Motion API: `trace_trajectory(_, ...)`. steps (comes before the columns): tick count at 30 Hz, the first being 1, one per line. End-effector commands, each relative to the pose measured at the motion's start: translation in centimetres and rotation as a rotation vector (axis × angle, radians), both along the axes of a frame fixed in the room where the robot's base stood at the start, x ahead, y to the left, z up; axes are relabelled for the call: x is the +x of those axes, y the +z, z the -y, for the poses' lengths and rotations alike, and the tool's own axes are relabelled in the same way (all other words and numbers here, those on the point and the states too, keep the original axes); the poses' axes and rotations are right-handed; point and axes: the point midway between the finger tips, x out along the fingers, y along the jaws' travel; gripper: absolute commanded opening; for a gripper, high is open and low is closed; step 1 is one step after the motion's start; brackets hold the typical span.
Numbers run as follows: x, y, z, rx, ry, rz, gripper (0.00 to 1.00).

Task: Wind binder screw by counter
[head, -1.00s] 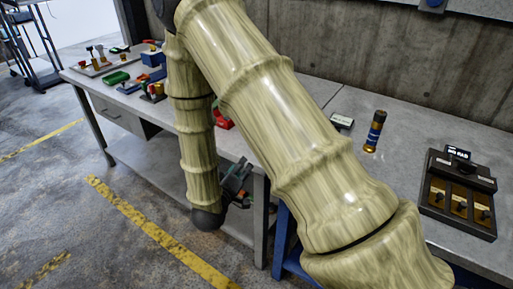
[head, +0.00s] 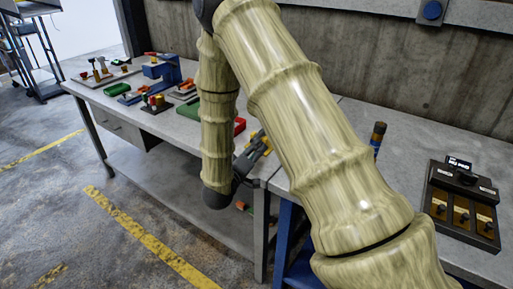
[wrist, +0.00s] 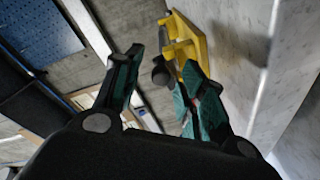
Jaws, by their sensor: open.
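In the wrist view a yellow bracket-like piece (wrist: 191,43) stands at the edge of a pale grey surface, with a dark round knob (wrist: 162,74) in front of it. I take these to be the binder and its screw, but the thread is not clear. My gripper (wrist: 163,62) is open, with its green-and-black fingers on either side of the knob's line in the picture; I cannot tell whether they touch it. In the head view my gripper (head: 260,145) is at the counter's front edge, partly behind my arm, and the yellow piece is hard to make out there.
The grey counter (head: 135,88) runs along a concrete wall. A blue machine (head: 163,70), a green tray (head: 187,110) and several small tools lie at its left. Open floor lies in front.

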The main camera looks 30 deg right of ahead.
Motion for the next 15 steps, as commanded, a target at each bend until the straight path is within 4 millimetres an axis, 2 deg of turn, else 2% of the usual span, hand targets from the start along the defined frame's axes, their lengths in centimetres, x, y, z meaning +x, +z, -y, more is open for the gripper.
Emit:
trace_trajectory(6,0.7,0.0,1.21,0.0,0.0,0.001,0.41)
trace_trajectory(15,0.77,-0.05,1.33,0.0,0.001,0.0,0.41)
